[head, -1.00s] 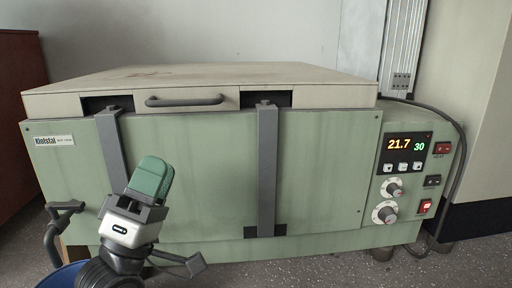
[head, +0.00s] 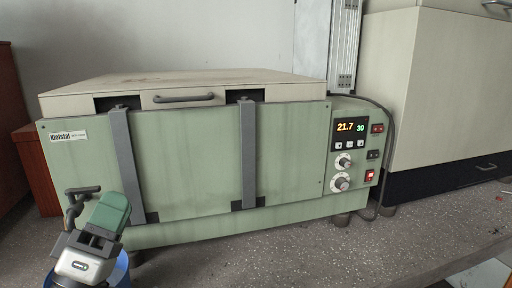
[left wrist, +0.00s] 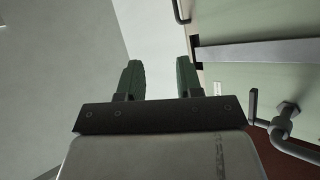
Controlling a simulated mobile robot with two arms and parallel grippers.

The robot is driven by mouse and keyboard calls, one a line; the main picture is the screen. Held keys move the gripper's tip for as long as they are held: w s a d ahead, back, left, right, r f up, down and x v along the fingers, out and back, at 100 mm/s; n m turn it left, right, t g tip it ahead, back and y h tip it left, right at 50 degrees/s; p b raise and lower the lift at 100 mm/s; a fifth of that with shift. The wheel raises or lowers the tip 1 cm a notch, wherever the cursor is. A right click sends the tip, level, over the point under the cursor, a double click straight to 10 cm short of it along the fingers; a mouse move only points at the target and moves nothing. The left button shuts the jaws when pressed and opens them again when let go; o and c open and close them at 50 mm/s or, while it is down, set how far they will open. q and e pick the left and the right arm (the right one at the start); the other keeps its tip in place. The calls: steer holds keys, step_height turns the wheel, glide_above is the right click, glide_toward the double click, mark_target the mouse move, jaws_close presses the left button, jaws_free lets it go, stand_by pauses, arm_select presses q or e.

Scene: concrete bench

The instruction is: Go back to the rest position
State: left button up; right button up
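My left gripper (head: 110,212) is at the lower left of the head view, in front of the left end of the green machine (head: 190,165). In the left wrist view its two green fingers (left wrist: 159,75) stand apart with nothing between them, so it is open and empty. The machine's front panel and valve handle also show in that view. My right gripper is in neither view.
The machine has a closed beige lid (head: 240,82), grey straps and a lit control panel (head: 350,135). A pipe handle (head: 80,205) sticks out near my left gripper. A blue container (head: 120,272) is below it.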

arm_select(q)
step_height(320, 180, down, 23)
steer(key=d+m+g+y, duration=0.2)
steer(key=m+g+y, duration=0.2)
steer(key=g, duration=0.6)
steer(key=s+a+f+m+g+y, duration=0.2)
steer(key=s+f+m+g+y, duration=0.25)
steer(key=s+f+g, duration=1)
step_height(320, 180, down, 21)
steer(key=s+m+t+p, duration=0.1)
steer(key=s+t, duration=0.2)
steer(key=s+a+f+g+p, duration=0.1)
steer(key=s+f+p, duration=0.2)
steer(key=s+p, duration=0.5)
steer(key=s+a+f+g+p, duration=0.1)
steer(key=s+a+f+p, duration=0.1)
steer(key=s+p, duration=0.7)
steer(key=shift+s+f, duration=0.35)
steer(key=shift+f, duration=0.1)
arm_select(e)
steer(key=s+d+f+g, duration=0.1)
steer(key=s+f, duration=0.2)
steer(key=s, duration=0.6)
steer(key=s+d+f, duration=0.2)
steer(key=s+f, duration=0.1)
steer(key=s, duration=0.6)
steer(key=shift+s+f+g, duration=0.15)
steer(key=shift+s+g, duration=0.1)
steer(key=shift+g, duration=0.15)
